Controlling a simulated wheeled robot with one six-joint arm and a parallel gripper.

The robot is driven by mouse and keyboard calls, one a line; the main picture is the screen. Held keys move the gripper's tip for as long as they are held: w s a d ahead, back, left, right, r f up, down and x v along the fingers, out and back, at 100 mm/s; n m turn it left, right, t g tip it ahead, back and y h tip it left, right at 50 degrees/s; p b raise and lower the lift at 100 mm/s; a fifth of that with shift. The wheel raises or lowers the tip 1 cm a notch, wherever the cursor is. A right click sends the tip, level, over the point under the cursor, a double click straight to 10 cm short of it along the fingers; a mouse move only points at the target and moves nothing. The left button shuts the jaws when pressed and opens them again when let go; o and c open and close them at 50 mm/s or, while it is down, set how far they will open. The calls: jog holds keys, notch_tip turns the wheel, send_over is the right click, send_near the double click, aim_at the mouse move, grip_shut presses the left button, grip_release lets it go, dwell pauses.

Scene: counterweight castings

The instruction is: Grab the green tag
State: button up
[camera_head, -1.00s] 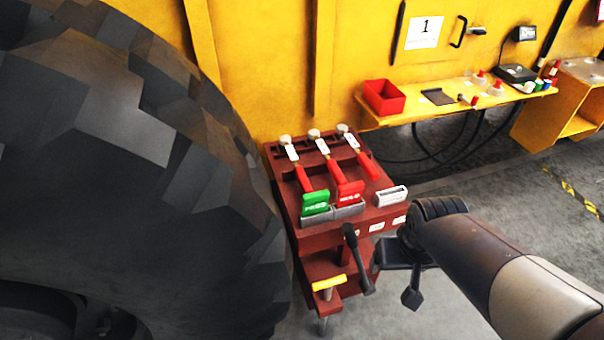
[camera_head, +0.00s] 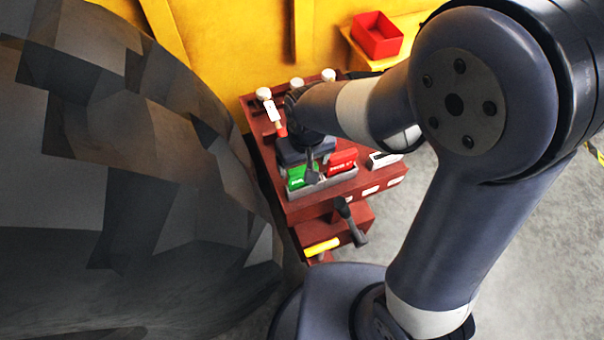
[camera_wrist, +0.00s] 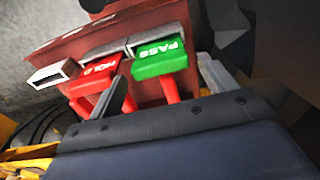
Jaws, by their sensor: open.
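The green tag (camera_head: 297,178) stands in a grey holder at the front of the dark red cart; my gripper partly covers it in the head view. In the wrist view the green tag (camera_wrist: 160,57) reads PASS and is close in front of my gripper. My gripper (camera_head: 306,170) is open and above the cart top. One dark finger shows in the wrist view between the green tag and the red tag.
A red tag (camera_head: 342,160) reading HOLD (camera_wrist: 98,76) stands beside the green one. A white tag (camera_head: 382,159) is further right. A yellow-handled tool (camera_head: 321,247) is on the lower shelf.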

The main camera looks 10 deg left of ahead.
aim_at(303, 168)
jog(key=shift+w+a+f, duration=0.1)
jog(key=shift+w+f, duration=0.05)
jog(key=shift+f, duration=0.85)
jog(key=shift+w+a+f, duration=0.1)
jog(key=shift+w+f, duration=0.05)
jog(key=shift+f, duration=0.8)
jog(key=shift+w+f, duration=0.15)
jog(key=shift+f, duration=0.85)
jog(key=c, duration=0.7)
